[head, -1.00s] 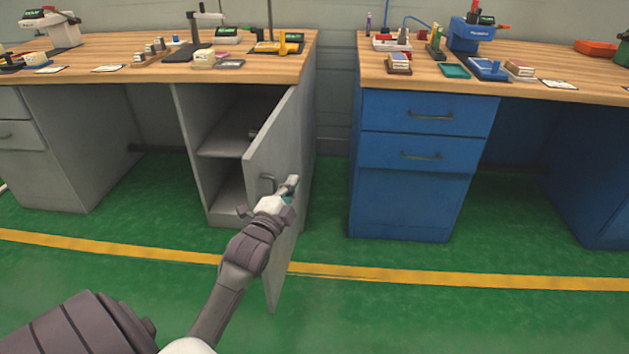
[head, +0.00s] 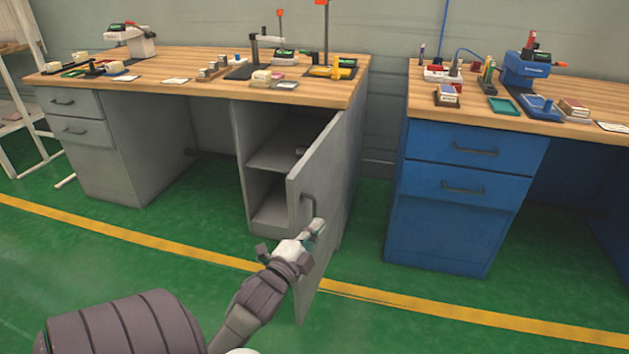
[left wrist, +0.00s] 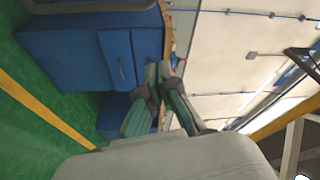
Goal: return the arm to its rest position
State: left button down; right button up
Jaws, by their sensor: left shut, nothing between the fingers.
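My left gripper (head: 318,226) is shut and empty. In the head view it shows in front of the open grey cabinet door (head: 318,170), just below and right of the door's handle (head: 307,207). I cannot tell whether it touches the door. My left arm comes in from the lower left. In the left wrist view the fingers (left wrist: 163,85) are drawn together, with the blue cabinet (left wrist: 65,50) beyond them. My right gripper is not in view.
The grey workbench (head: 200,62) stands behind, with small devices on top; its cabinet is open. The blue cabinet with drawers (head: 450,200) stands to the right. A white rack (head: 25,130) is at the far left. Green floor (head: 100,270) with a yellow line is clear in front.

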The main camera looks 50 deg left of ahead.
pick_arm(q)
jog(key=shift+s, duration=0.35)
